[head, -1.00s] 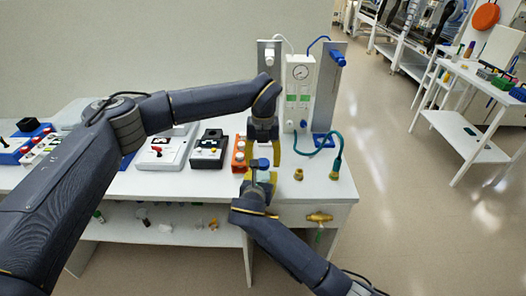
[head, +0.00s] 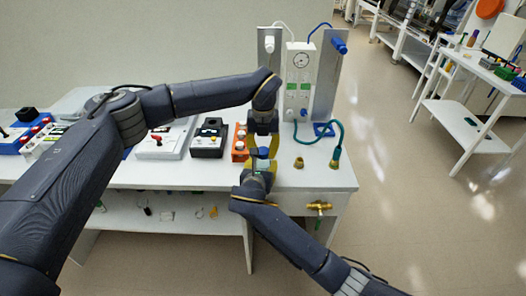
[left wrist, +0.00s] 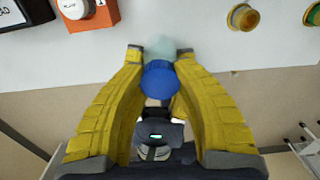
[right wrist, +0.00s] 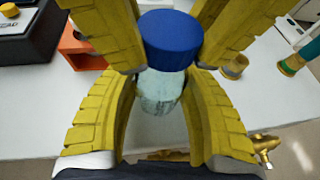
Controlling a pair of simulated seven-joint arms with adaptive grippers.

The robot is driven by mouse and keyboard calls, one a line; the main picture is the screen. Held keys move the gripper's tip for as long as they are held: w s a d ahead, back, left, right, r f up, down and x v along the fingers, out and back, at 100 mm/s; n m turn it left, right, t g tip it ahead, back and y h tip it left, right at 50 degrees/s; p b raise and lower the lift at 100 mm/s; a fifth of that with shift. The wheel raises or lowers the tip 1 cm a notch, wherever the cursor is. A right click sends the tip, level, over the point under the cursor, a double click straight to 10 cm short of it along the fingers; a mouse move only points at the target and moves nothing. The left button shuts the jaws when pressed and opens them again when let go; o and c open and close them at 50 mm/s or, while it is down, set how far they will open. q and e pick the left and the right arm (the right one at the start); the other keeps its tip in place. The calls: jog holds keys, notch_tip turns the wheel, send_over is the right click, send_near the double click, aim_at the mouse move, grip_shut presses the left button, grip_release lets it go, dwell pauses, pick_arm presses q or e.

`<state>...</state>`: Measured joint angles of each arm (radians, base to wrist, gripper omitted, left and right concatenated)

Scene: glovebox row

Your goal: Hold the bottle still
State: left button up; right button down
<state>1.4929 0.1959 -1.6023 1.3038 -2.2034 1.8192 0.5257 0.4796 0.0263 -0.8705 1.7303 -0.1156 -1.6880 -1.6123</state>
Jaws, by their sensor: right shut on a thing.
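The bottle has a blue cap (right wrist: 171,38) and a clear, pale body (right wrist: 160,92). It stands upright above the bench. My right gripper (right wrist: 160,82) is shut on the body from the near side. My left gripper (left wrist: 160,62) reaches down from above, its yellow fingers open on either side of the cap, which also shows in the left wrist view (left wrist: 160,80). Any small gap between these fingers and the cap is hard to make out. In the head view, the fingers partly hide the bottle.
The white bench (head: 300,178) lies below and behind. An orange block (head: 240,143) and a black device (head: 209,138) stand left of the grippers. A brass fitting (head: 299,163), a teal hose (head: 338,135) and a gauge panel (head: 299,85) are to the right. A brass valve (head: 319,207) juts from the front.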

pick_arm(q)
grip_shut()
jog(key=shift+m, duration=1)
jog(key=o, duration=0.9)
grip_release()
jog(key=shift+r, duration=0.1)
notch_tip(320, 180, up, 12)
